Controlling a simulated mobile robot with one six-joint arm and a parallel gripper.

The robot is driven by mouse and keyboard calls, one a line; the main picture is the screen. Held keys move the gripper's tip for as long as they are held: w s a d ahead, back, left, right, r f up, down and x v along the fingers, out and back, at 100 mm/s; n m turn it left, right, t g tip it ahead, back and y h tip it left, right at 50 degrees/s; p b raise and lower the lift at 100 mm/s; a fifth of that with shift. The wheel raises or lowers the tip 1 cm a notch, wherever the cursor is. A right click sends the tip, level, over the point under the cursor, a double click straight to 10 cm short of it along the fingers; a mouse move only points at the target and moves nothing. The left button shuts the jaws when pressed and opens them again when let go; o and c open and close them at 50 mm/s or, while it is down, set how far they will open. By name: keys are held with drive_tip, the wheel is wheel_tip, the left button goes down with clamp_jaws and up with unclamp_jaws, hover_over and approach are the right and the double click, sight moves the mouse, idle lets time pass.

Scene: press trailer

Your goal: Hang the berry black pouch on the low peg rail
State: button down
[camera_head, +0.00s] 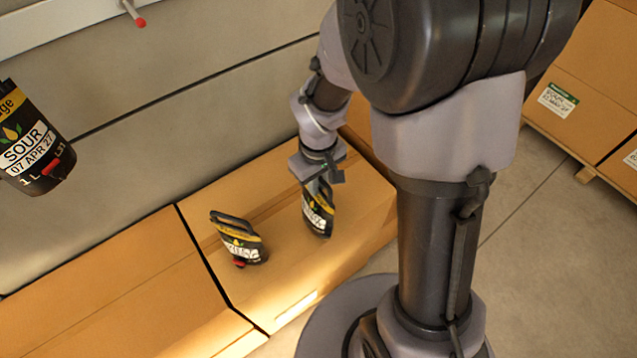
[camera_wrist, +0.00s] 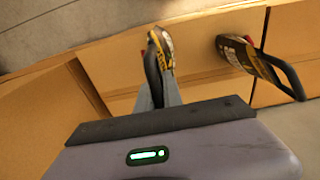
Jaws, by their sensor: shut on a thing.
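My gripper (camera_head: 320,180) is shut on a black pouch (camera_head: 318,212) with a yellow band and white label, its word too small to read. The pouch hangs tilted at or just above the carton top; contact is unclear. The wrist view shows my gripper (camera_wrist: 163,88) at the black handle of this pouch (camera_wrist: 166,48). A second, similar black pouch (camera_head: 239,243) stands on the carton to the left; it also shows in the wrist view (camera_wrist: 246,58). I cannot tell which one is berry. A white rail (camera_head: 65,22) with a red-tipped peg (camera_head: 133,14) runs along the wall.
A black pouch labelled SOUR (camera_head: 33,145) is up at the left edge, its top cut off. Cartons (camera_head: 110,290) line the wall's foot. More cartons (camera_head: 585,75) stand on a pallet at right.

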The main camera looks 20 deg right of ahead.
drive_tip(key=w+f+b, duration=0.2)
drive_tip(key=w+f, duration=0.2)
drive_tip(key=w, duration=0.1)
drive_tip(key=shift+w+d, duration=0.25)
drive_tip(key=c, duration=1.8)
unclamp_jaws()
drive_tip(key=shift+f+b, duration=0.15)
drive_tip(key=shift+b, duration=0.2)
drive_tip(key=o, duration=0.3)
wheel_tip(320, 180, up, 12)
drive_tip(key=p, duration=0.5)
drive_tip(key=s+a+r+m+t, duration=0.1)
drive_tip(key=s+r+m, duration=0.1)
drive_tip(key=s+r, duration=0.3)
drive_tip(key=s+a+r+m+t+y, duration=0.1)
drive_tip(key=s+r+m+t, duration=0.1)
drive_tip(key=s+r, duration=0.3)
drive_tip(key=s+a+r+m+t+y, duration=0.1)
drive_tip(key=s+r+m, duration=0.3)
drive_tip(key=s, duration=0.5)
drive_tip(key=shift+s+a+r+t, duration=0.25)
drive_tip(key=shift+a+r+t, duration=0.2)
drive_tip(key=shift+r+t, duration=0.1)
